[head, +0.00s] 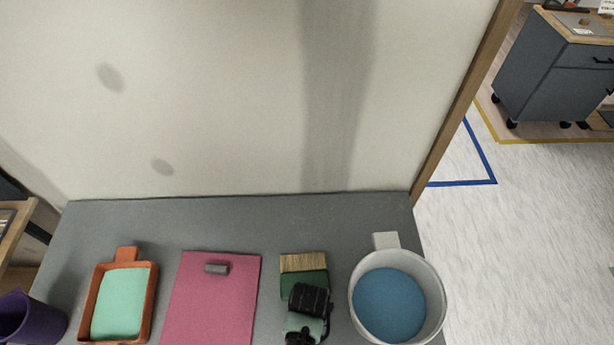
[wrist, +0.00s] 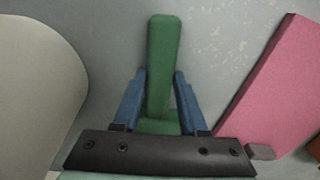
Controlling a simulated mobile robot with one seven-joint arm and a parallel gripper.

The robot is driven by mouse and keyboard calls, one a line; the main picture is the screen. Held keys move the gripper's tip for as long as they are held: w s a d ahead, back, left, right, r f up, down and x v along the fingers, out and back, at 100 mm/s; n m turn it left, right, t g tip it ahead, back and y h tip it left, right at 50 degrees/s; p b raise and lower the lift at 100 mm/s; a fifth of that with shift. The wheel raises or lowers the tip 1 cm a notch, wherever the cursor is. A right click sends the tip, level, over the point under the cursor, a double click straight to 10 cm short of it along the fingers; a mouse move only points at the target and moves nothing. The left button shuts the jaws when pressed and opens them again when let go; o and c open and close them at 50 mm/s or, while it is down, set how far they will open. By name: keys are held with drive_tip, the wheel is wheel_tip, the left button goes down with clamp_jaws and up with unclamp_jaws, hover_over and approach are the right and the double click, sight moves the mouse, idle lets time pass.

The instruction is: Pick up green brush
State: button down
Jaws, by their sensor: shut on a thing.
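The green brush (head: 303,281) lies on the grey table, with its pale bristles pointing to the back wall in the head view. Its green handle (wrist: 162,50) runs up the middle of the wrist view. My gripper (wrist: 160,76) is shut on the handle, with a blue finger on each side. In the head view my gripper and wrist cover the near part of the brush, and the fingertips are hidden there. I cannot tell whether the brush is lifted off the table.
A white pot with blue content (head: 436,317) stands close to the right. A pink sheet (head: 212,305) with a small grey block (head: 216,269) lies to the left. Further left are an orange tray (head: 126,254) and a purple cup (head: 30,318). The table's back strip (head: 240,220) is clear.

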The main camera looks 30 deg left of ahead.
drive_tip(key=shift+r, duration=0.2)
wheel_tip(320, 180, up, 10)
drive_tip(key=shift+f, duration=0.15)
drive_tip(key=c, duration=1)
unclamp_jaws()
drive_tip(key=shift+c, duration=0.2)
clamp_jaws()
